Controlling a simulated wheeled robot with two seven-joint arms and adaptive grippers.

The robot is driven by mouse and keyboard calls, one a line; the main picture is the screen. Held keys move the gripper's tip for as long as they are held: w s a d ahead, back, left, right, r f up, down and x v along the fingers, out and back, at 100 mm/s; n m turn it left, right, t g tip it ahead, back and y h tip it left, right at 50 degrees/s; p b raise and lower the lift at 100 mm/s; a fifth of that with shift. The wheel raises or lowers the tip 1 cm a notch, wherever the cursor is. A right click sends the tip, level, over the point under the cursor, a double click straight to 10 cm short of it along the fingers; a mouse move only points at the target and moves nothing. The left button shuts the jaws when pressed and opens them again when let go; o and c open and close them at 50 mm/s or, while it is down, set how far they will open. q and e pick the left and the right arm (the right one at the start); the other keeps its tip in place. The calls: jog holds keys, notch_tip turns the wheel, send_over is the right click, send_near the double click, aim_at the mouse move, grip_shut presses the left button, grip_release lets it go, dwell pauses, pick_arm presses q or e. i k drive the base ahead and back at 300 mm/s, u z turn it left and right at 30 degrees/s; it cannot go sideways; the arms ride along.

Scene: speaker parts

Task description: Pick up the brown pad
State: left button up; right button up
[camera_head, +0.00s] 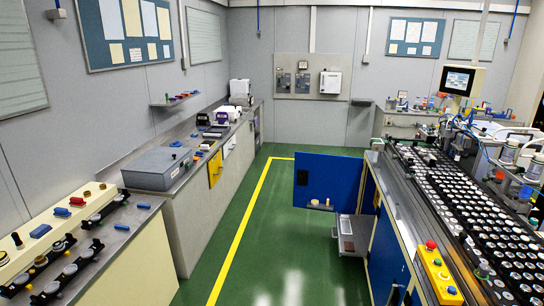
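No brown pad can be made out for certain. A small reddish-brown patch (346,226) shows on the grey shelf or tray (361,241) beside the open blue cabinet door; it is too small to identify. A small beige item (320,205) shows in front of that door, also too small to name. Neither of my grippers is in view.
The blue door (327,182) stands open into the green aisle (250,240). A conveyor (470,215) full of dark and silver parts runs along the right. A bench (200,205) with a grey case (157,168) lines the left. The aisle floor is clear.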

aim_at(348, 246)
jog(key=u, duration=0.4)
jog(key=i, duration=2.15)
jog(key=z, duration=0.4)
jog(key=i, duration=2)
jog(key=z, duration=0.85)
jog(key=i, duration=0.55)
jog(key=z, duration=0.25)
